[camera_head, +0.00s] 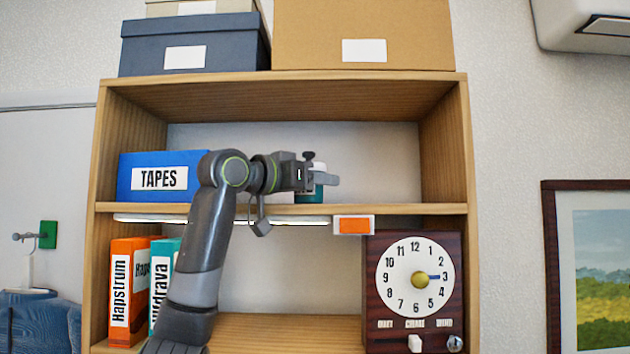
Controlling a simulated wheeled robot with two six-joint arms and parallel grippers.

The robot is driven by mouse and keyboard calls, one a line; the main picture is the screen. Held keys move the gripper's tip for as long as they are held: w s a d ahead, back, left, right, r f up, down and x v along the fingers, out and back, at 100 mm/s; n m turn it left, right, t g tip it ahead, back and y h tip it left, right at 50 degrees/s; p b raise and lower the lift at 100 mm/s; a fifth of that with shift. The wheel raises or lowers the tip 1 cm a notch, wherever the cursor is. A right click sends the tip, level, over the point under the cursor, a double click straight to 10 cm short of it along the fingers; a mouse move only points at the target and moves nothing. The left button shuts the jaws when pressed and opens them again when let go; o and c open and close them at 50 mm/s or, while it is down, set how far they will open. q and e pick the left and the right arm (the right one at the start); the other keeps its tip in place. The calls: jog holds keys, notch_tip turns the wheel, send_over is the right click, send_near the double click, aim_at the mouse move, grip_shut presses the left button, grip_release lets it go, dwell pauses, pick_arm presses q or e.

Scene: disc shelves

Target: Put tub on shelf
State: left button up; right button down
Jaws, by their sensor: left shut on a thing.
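A small teal tub (319,191) with a pale top is inside the upper compartment of the wooden shelf (350,209). My left gripper (325,178) is shut on the tub, and its fingers hide much of it. The tub is just over the shelf board; I cannot tell whether its base touches the board. My left arm comes up from below in front of the shelf and hides part of it. My right gripper is not in view.
A blue TAPES box (140,188) stands left in the upper compartment; the right side is free. Below are binders (125,290) and a clock (414,275). An orange label (354,225) hangs at the board's edge. Boxes (360,20) sit on top.

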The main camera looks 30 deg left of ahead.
pick_arm(q)
jog(key=shift+w+d, duration=0.1)
jog(key=shift+d, duration=0.05)
jog(key=shift+w+d, duration=0.1)
jog(key=o, duration=0.8)
jog(key=shift+f, duration=0.15)
jog(key=o, duration=0.4)
jog(key=shift+o, duration=0.2)
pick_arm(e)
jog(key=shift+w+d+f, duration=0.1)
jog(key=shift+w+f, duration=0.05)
